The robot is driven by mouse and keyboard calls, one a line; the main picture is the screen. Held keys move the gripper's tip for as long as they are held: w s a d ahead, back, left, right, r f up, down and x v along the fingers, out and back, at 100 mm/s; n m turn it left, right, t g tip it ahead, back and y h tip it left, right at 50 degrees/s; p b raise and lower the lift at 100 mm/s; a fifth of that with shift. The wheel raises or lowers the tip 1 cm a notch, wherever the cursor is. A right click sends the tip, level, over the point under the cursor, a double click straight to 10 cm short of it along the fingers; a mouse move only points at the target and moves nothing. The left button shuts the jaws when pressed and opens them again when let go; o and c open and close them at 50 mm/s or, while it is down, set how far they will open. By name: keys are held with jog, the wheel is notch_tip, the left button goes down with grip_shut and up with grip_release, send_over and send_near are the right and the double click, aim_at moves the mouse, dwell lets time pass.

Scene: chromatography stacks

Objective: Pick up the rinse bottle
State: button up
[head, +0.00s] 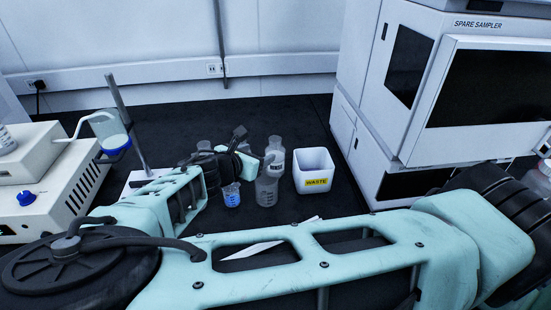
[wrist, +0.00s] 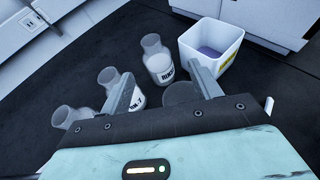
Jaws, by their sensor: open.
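The rinse bottle (wrist: 157,52) is a clear, narrow-necked bottle with a white label, partly readable as "RIN", standing upright on the dark bench. In the head view the bottle (head: 276,144) stands just left of the white waste bin. My gripper (wrist: 161,72) is open and empty. In the wrist view its two fingers point toward the bottle, which appears between and just beyond their tips; I cannot tell the exact gap. In the head view my gripper (head: 265,160) is at the bottle's left, partly overlapping it.
The waste bin (head: 314,159) stands close right of the bottle. A clear beaker (head: 266,192) and a blue-marked beaker (head: 231,195) stand in front. A sampler cabinet (head: 400,80) bounds the right; a stirrer unit (head: 60,180) is left.

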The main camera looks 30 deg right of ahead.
aim_at(278, 139)
jog(key=shift+w+a+r+n+t, duration=0.15)
jog(key=shift+w+r+n+t, duration=0.25)
jog(key=shift+w, duration=0.15)
jog(key=p+x, duration=0.2)
jog(key=x, duration=0.8)
jog(key=shift+w+d+f, duration=0.15)
jog(key=shift+d, duration=0.1)
jog(key=shift+f+p+x, duration=0.15)
jog(key=shift+p+x, duration=0.45)
jog(key=shift+x, duration=0.9)
jog(key=shift+f+p+x, duration=0.15)
jog(key=shift+p+x, duration=0.45)
jog(key=shift+x, duration=0.85)
jog(key=shift+a, duration=0.15)
jog(key=shift+c, duration=0.3)
grip_shut()
